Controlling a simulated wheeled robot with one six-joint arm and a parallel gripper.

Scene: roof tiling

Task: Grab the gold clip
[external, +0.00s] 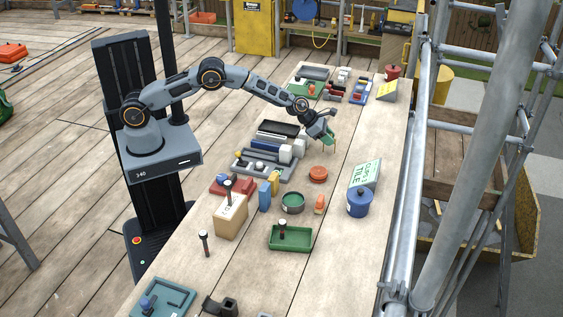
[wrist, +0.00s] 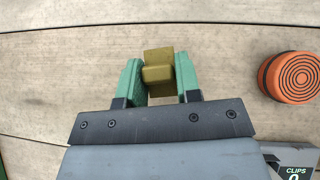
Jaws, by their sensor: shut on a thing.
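The gold clip (wrist: 158,70) is a small blocky gold piece in the wrist view. It sits between the two green fingers of my gripper (wrist: 160,80), which is shut on it. In the external view my gripper (external: 328,141) is low over the right half of the plank bench. The clip is too small to make out clearly there. Bare boards show behind the clip in the wrist view, and I cannot tell whether it touches them.
An orange round piece (wrist: 291,77) lies right of my gripper; it also shows in the external view (external: 318,173). A grey tray (external: 262,168) with several blocks stands to the left.

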